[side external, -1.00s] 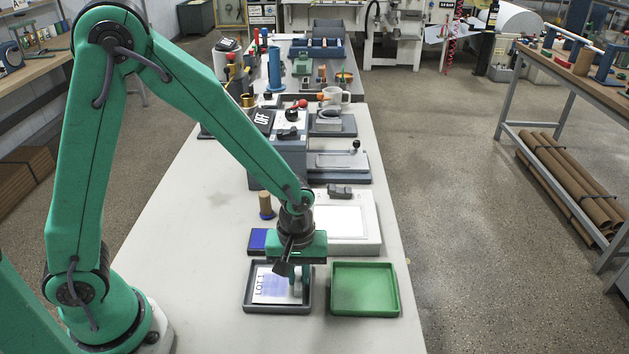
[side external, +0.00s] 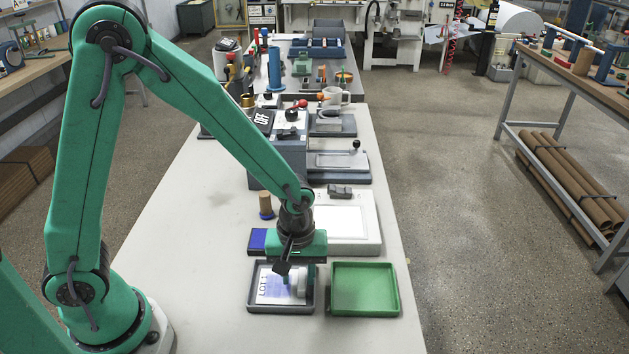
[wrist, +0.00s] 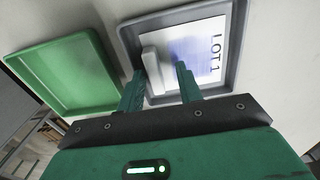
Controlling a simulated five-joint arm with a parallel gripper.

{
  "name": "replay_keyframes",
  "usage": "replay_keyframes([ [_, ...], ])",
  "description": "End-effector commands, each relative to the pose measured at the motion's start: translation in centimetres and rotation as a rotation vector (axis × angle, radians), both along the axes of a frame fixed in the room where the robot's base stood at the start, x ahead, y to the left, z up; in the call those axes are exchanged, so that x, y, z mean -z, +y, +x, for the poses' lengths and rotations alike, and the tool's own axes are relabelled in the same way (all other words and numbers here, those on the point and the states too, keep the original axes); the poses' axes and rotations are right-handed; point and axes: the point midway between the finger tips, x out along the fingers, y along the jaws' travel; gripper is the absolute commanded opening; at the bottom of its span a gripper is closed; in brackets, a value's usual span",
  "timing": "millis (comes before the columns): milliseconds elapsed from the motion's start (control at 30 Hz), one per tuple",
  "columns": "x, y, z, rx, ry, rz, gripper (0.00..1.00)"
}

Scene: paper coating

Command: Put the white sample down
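The white sample (side external: 276,286) is a white sheet with a pale blue patch and a LOT 1 label. It lies in the dark grey tray (side external: 251,302), which also shows in the wrist view (wrist: 238,48). A raised white block (wrist: 152,64) stands on it. My gripper (wrist: 161,76) points down over the tray, its fingers apart around the block's near end. The left finger is close to the block, and a gap shows on the right; contact is unclear. In the side view, my gripper (side external: 302,272) partly hides the sample.
An empty green tray (side external: 365,288) sits right beside the grey tray. A white-topped device (side external: 372,232) and a blue block (side external: 257,240) stand just behind. More equipment lines the table further back. The table's left front is clear.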

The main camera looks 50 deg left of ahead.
Motion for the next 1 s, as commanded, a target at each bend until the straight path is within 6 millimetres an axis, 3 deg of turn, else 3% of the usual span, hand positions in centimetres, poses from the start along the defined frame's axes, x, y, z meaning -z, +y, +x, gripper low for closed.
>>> replay_keyframes([
  [267,-2.4,0.0,0.1,0.0,-0.004,-0.001,0.35],
  [800,-10.0,-0.1,0.1,0.0,-0.005,-0.002,0.35],
  [1000,-11.5,0.0,0.0,0.0,-0.002,-0.001,0.35],
])
